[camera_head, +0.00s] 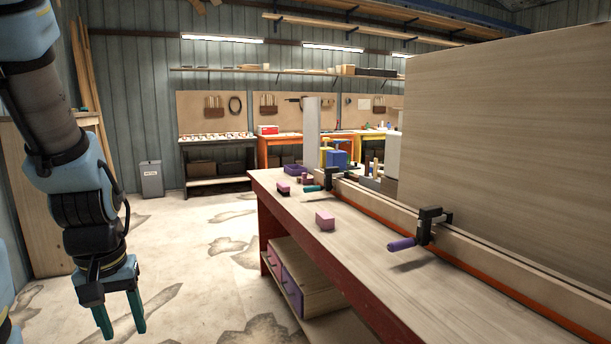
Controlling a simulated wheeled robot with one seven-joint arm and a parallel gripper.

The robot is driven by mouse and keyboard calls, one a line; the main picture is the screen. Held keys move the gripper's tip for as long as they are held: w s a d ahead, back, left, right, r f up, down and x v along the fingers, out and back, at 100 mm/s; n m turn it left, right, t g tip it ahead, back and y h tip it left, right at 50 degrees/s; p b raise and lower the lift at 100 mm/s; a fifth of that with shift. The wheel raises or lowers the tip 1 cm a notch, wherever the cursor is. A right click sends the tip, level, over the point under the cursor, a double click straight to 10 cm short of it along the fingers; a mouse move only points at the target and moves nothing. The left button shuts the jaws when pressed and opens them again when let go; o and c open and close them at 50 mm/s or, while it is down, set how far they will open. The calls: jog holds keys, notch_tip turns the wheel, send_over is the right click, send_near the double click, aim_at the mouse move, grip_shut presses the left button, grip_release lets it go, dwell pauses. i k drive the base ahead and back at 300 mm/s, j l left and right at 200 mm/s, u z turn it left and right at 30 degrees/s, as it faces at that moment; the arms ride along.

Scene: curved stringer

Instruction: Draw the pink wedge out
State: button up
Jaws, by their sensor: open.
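A small pink block (325,221) sits alone on the near part of the workbench top (362,259). A smaller pink piece with a dark lower part (283,188) sits farther back, near the bench's left edge. I cannot tell from this view which of them is the pink wedge, or whether either is wedged in anything. My gripper (121,318) hangs at the lower left, pointing down, open and empty. It is clear of the bench, well to the left of both pink pieces.
A purple-handled clamp (427,229) and a teal-handled clamp (329,180) sit along a long wooden rail (480,244) on the bench. A purple tray (296,170) is at the far end. A large wooden panel (510,130) stands at the right. The floor left of the bench is open.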

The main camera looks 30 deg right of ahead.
aim_at(304, 179)
jog(key=i+l, duration=0.2)
jog(key=i, duration=0.25)
jog(key=i+l, duration=0.25)
jog(key=i, duration=0.25)
jog(key=i+l, duration=0.2)
jog(key=i, duration=0.25)
jog(key=i+l, duration=0.25)
jog(key=i, duration=0.25)
jog(key=i+l, duration=0.2)
jog(key=i, duration=0.25)
jog(key=i+l, duration=0.25)
jog(key=i, duration=0.25)
jog(key=i+l, duration=0.2)
jog(key=i, duration=0.25)
